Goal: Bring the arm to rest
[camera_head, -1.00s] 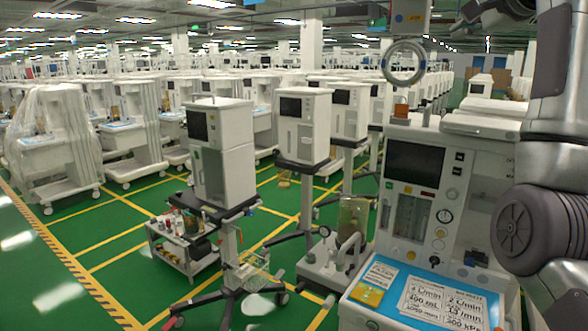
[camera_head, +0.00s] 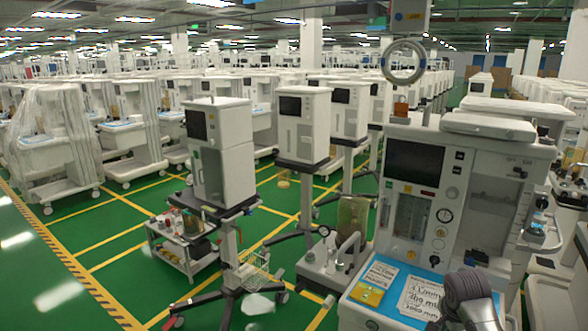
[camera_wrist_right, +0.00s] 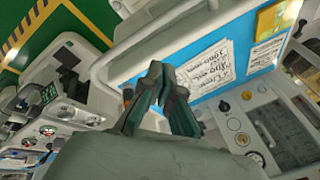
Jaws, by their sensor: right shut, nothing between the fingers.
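My right arm (camera_head: 468,297) shows at the lower right of the head view, low in front of the nearest anaesthesia cart (camera_head: 418,190). The right gripper is not clearly visible there. In the right wrist view my right gripper (camera_wrist_right: 168,72) has its dark fingers together with nothing between them. Beyond the fingertips lies the cart's blue work surface (camera_wrist_right: 220,62) with printed sheets (camera_wrist_right: 222,72). My left gripper is in neither view.
The blue top holds a yellow card (camera_head: 369,295) and paper sheets (camera_head: 420,294). A cart with a tall white unit (camera_head: 222,155) and a low trolley (camera_head: 180,245) stand to the left. Green floor (camera_head: 120,270) is open at the lower left.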

